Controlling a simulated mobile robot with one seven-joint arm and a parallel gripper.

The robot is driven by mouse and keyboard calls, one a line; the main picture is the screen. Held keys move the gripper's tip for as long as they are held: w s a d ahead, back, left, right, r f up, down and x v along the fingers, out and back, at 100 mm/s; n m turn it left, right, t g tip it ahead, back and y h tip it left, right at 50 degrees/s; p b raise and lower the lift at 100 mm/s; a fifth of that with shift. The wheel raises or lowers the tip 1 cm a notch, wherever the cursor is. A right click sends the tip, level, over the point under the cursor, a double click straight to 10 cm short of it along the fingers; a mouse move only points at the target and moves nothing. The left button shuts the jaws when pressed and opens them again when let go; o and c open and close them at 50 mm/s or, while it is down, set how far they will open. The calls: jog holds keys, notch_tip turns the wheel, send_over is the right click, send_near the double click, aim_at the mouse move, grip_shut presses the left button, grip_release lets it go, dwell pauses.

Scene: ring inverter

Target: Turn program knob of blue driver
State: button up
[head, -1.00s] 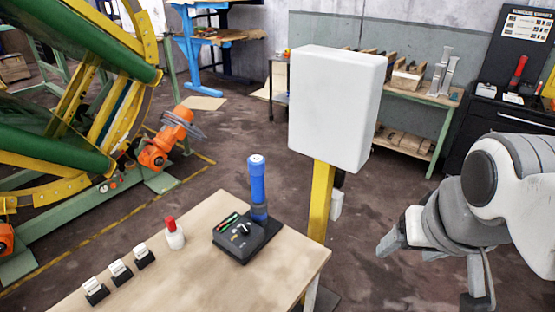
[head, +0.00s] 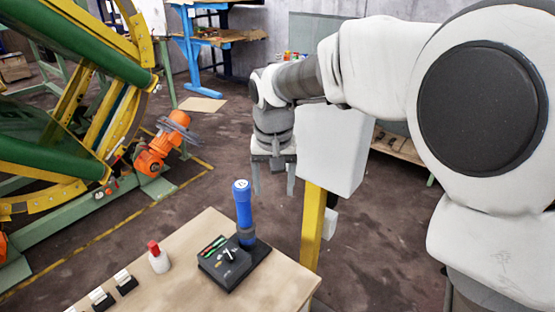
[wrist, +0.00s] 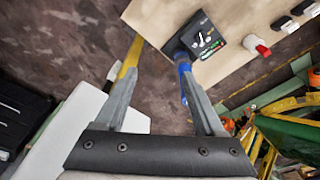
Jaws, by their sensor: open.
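The blue driver (head: 242,206) stands upright in a black base (head: 232,265) at the table's right end. A white-marked cap tops it; the base carries a panel with green and red marks and small switches. My gripper (head: 273,192) is open and empty, pointing down, above and behind the driver in the head view, apart from it. In the wrist view the blue driver (wrist: 183,75) shows partly behind the right finger of my gripper (wrist: 158,92). I cannot make out which part is the program knob.
Orange and green machinery (head: 160,150) is at left.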

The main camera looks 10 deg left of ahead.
jog(key=g+p, duration=0.1)
jog(key=g, duration=0.1)
send_over(230, 255)
notch_tip(230, 255, down, 9)
jog(key=shift+n, duration=0.3)
notch_tip(230, 255, down, 18)
jog(key=shift+r+p, duration=0.25)
jog(key=shift+p, duration=0.6)
jog(key=shift+c, duration=0.2)
grip_shut()
